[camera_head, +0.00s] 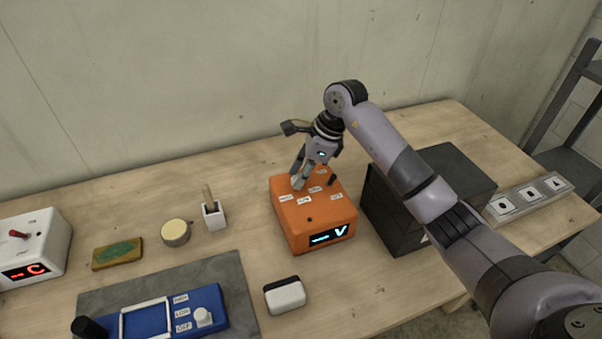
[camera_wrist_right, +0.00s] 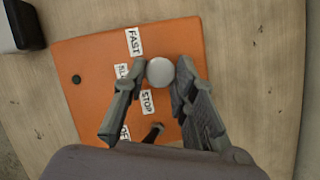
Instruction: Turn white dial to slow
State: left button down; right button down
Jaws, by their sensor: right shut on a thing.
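The orange box (camera_head: 312,218) stands mid-table with a lit display on its front. Its round white dial (camera_wrist_right: 160,71) shows from above in the right wrist view, among paper labels. The FAST label (camera_wrist_right: 134,41) and STOP label (camera_wrist_right: 148,101) read clearly; one beginning "SL" (camera_wrist_right: 122,72) is partly covered by a finger. My right gripper (camera_head: 299,179) reaches down onto the box, its fingers closed on either side of the dial. Which way the dial points cannot be told. My left gripper is not in view.
A dark box (camera_head: 400,215) stands close to the right of the orange box. A black lever (camera_head: 332,180) rises from the orange box's top. A blue device (camera_head: 190,309) with its own white knob (camera_head: 203,315) and a white-and-black case (camera_head: 285,296) lie in front.

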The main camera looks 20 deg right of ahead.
jog(key=shift+m+b, duration=0.3)
jog(key=shift+m, duration=0.1)
jog(key=m+t+b, duration=0.1)
jog(key=m, duration=0.1)
jog(key=m+h+b, duration=0.1)
jog(key=m, duration=0.1)
jog(key=shift+s+a+f+m+t+b, duration=0.1)
jog(key=shift+s+m+t+b, duration=0.05)
jog(key=shift+m+t+b, duration=0.2)
jog(key=m+t+h+b, duration=0.1)
jog(key=m+b, duration=0.1)
jog(key=m, duration=0.1)
jog(key=shift+a+m, duration=0.1)
jog(key=shift+m, duration=0.15)
jog(key=shift+s+a+m+h+b, duration=0.1)
jog(key=shift+m+h+b, duration=0.55)
jog(key=shift+m, duration=0.85)
jog(key=c, duration=1.3)
grip_release()
jog(key=shift+r, duration=0.2)
